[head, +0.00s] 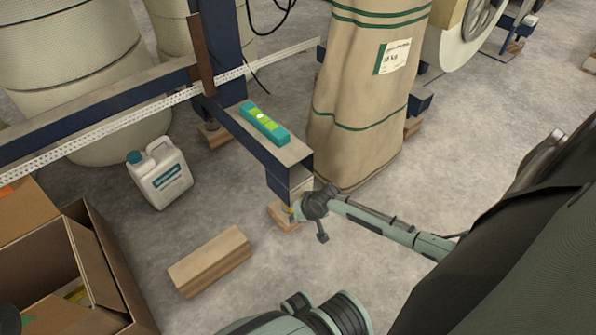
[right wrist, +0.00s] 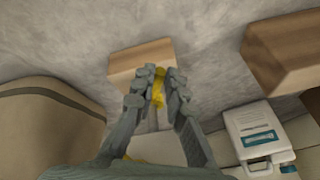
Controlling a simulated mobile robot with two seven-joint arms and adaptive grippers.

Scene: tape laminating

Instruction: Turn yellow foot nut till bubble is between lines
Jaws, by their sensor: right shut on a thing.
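The teal spirit level (head: 250,112) lies on top of the dark blue frame beam. Its vial is yellow-green with a pale spot that looks like the bubble; its place against the lines is too small to tell. The yellow foot nut (right wrist: 159,84) is between the fingers of my right gripper (right wrist: 157,92), which is shut on it, above a wood block (right wrist: 125,62). In the head view my right gripper (head: 296,210) is at the foot under the beam's near end, and a bit of yellow shows beside it. My left gripper is not in view.
A loose wood block (head: 210,260) lies on the floor in front of the foot. A white jug (head: 160,174) stands to the left, and open cardboard boxes (head: 75,262) are at the lower left. A tall paper sack (head: 365,95) stands close behind the foot.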

